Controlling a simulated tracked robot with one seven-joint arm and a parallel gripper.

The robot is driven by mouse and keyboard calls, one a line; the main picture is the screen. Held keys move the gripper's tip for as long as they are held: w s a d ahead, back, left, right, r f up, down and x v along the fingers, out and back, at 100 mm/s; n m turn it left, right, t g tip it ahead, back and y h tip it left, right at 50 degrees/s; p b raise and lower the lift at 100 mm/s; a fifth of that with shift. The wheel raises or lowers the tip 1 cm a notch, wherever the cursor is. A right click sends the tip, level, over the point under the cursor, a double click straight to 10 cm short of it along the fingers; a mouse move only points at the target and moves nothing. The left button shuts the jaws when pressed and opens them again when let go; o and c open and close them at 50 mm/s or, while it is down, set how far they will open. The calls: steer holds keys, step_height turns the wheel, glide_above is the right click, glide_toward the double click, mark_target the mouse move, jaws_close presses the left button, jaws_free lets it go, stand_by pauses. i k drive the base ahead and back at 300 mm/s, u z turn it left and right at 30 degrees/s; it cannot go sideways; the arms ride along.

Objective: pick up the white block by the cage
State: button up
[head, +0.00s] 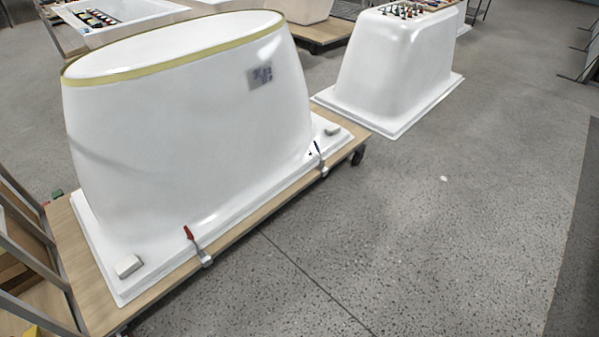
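A small white block (128,266) lies on the near left corner of the white flange of the large upturned bathtub shell (190,130). It is the block nearer the grey metal-barred frame (30,230) at the left edge, which may be the cage. A second small pale block (332,130) lies on the far right corner of the same flange. Nothing touches the top of either block. My gripper is not in view.
The shell stands on a wooden trolley (85,262). A red-handled clamp (190,234) and a dark-handled clamp (317,150) grip its front edge. Another white shell (390,70) stands behind right. The grey floor (430,220) at right is mostly clear.

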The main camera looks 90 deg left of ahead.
mark_target(129, 265)
steer(key=z, duration=0.95)
steer(key=i, duration=0.1)
steer(key=u, duration=3.45)
steer(key=i, duration=0.2)
steer(key=u, duration=2.2)
steer(key=i, duration=1.7)
steer(key=z, duration=0.25)
